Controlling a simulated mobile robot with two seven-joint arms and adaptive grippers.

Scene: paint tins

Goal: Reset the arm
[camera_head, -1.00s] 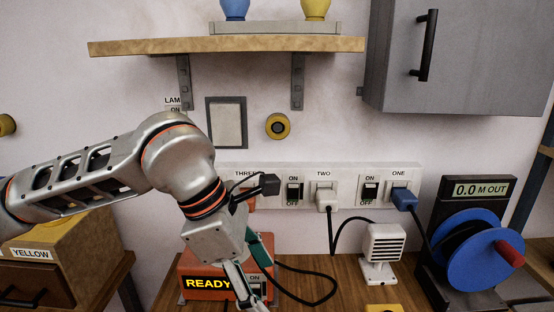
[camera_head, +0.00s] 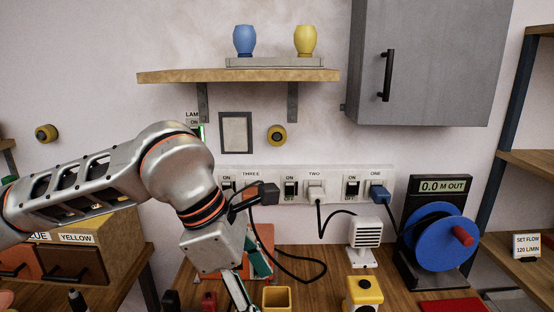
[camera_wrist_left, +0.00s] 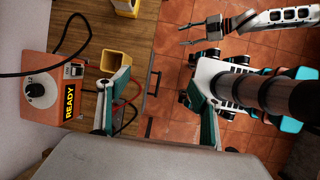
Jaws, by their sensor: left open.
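My left arm comes in from the left in the head view. Its gripper (camera_head: 247,284) points down in front of the orange box, with the tips near the lower picture edge. In the left wrist view the two green-sided fingers of this gripper (camera_wrist_left: 160,100) are wide apart with nothing between them. My right gripper (camera_wrist_left: 183,35) shows in the left wrist view above the tiled floor, its fingers spread and empty.
An orange box reading READY (camera_wrist_left: 68,102) with a dial and a yellow cup (camera_wrist_left: 115,62) stand near the left gripper. A black cable (camera_head: 300,275) loops beside it. Behind are a socket strip (camera_head: 334,188), a white heater-like unit (camera_head: 367,234) and a blue reel (camera_head: 434,236).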

